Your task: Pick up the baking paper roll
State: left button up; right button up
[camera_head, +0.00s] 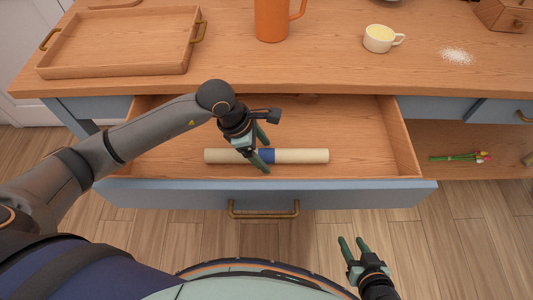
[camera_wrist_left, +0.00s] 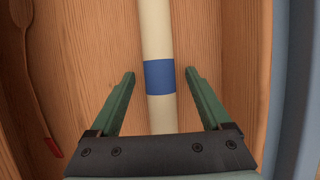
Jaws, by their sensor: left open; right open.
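The baking paper roll (camera_head: 300,156) is a cream tube with a blue band, lying crosswise on the floor of the open drawer (camera_head: 365,125). My left gripper (camera_head: 265,147) is open over the roll at the blue band, with one finger on each side. In the left wrist view the roll (camera_wrist_left: 157,45) runs between the two open fingertips of my left gripper (camera_wrist_left: 159,75), with a gap on both sides. I cannot tell the exact height of the fingers above the drawer floor. My right gripper (camera_head: 355,248) is open and empty, in front of the drawer.
A wooden spoon (camera_wrist_left: 40,75) lies in the drawer beside the roll. On the counter are a wooden tray (camera_head: 110,72), an orange jug (camera_head: 271,20), a cup (camera_head: 380,40) and white powder (camera_head: 456,56).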

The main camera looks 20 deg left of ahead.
pick_arm(q)
jog(key=shift+f, duration=0.15)
jog(key=shift+c, duration=0.2)
grip_shut()
dwell(0.4)
